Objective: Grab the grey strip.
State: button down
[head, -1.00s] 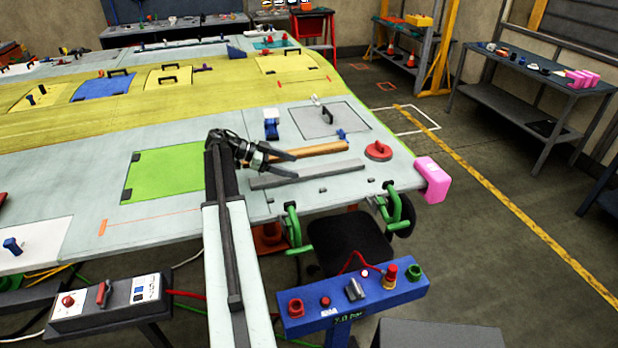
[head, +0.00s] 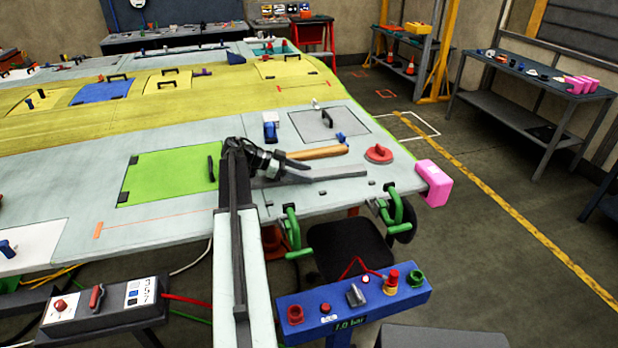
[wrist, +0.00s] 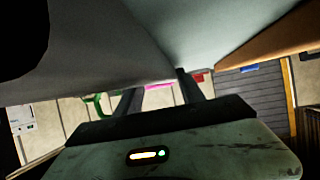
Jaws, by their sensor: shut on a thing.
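The grey strip (head: 338,177) lies along the near right part of the pale wing panel in the head view. My gripper (head: 302,173) reaches it from the left and is shut on it, near its middle. The fingers cover part of the strip, and its right end shows beyond them. I cannot tell whether the strip is off the panel. In the wrist view, a large grey surface, seemingly the strip (wrist: 95,60), fills the upper left close up, above my two dark fingers (wrist: 160,92).
A wooden bar (head: 320,152) lies just behind the strip. A red round handle (head: 379,153) and a pink block (head: 434,183) are to the right. Green clamps (head: 291,230) grip the near edge. A green hatch (head: 165,174) lies left.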

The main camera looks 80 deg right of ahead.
jog(key=shift+r+p, duration=0.65)
jog(key=shift+p, duration=0.05)
notch_tip(320, 180, up, 3)
jog(key=p, duration=0.2)
jog(key=shift+s+a+f+p, duration=0.1)
jog(key=shift+s+a+p, duration=0.05)
jog(key=shift+p, duration=0.25)
jog(key=s+a, duration=0.6)
jog(key=a, duration=0.1)
jog(key=s+a, duration=0.3)
jog(key=s, duration=0.1)
jog(key=shift+a+r+p, duration=0.15)
jog(key=shift+r+p, duration=0.2)
jog(key=shift+r, duration=0.05)
jog(key=shift+s+a+r, duration=0.1)
jog(key=shift+s+a, duration=0.25)
jog(key=shift+s, duration=0.2)
